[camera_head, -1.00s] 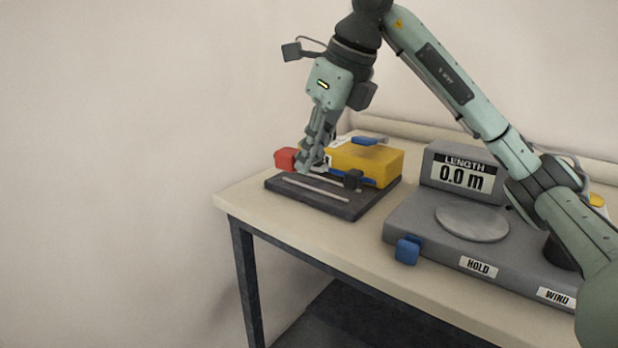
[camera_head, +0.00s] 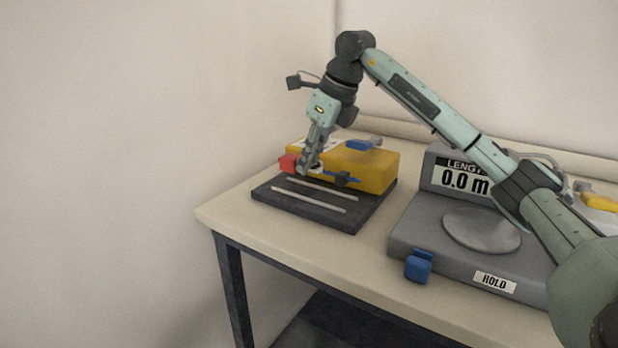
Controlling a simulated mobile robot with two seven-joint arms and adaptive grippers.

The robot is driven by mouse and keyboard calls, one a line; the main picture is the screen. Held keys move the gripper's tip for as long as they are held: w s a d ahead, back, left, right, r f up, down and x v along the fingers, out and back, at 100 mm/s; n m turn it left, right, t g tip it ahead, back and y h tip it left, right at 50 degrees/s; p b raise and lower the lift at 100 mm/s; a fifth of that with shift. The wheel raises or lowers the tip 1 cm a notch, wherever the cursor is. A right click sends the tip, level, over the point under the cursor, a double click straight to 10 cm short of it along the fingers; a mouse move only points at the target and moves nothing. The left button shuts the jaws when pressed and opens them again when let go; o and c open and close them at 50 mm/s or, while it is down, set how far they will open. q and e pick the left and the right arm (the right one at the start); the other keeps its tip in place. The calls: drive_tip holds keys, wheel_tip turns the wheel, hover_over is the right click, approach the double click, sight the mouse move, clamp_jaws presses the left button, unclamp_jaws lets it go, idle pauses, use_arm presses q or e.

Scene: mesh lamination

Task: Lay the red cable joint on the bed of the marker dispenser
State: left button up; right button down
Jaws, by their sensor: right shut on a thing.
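The red cable joint (camera_head: 288,163) is in my right gripper (camera_head: 305,170), which points down and is shut on it. The joint sticks out to the left of the fingers. The marker dispenser has a yellow body (camera_head: 375,174) with a blue lever on top and a dark flat bed (camera_head: 318,213) in front, with two pale rails. The gripper and joint are at the back left of the bed, by the body's front. I cannot tell whether the joint touches the bed. My left gripper is not in view.
A grey measuring machine (camera_head: 415,235) with a round plate, a "0.0 m" display (camera_head: 463,178) and a blue knob (camera_head: 418,266) stands right of the dispenser. The table's left front corner (camera_head: 215,215) is clear. Walls stand behind and to the left.

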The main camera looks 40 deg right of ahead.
sight(309, 193)
drive_tip(key=shift+w+d+f, duration=0.2)
drive_tip(key=shift+w+f, duration=0.05)
wheel_tip(309, 193, down, 3)
drive_tip(key=shift+f, duration=0.5)
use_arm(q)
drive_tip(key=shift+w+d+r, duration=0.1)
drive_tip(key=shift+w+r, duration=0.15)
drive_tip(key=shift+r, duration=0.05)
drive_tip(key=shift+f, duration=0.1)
use_arm(e)
drive_tip(key=c, duration=2)
unclamp_jaws()
drive_tip(key=shift+f, duration=0.15)
drive_tip(key=shift+c, duration=0.2)
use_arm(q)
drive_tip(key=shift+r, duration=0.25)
use_arm(e)
drive_tip(key=shift+o, duration=0.7)
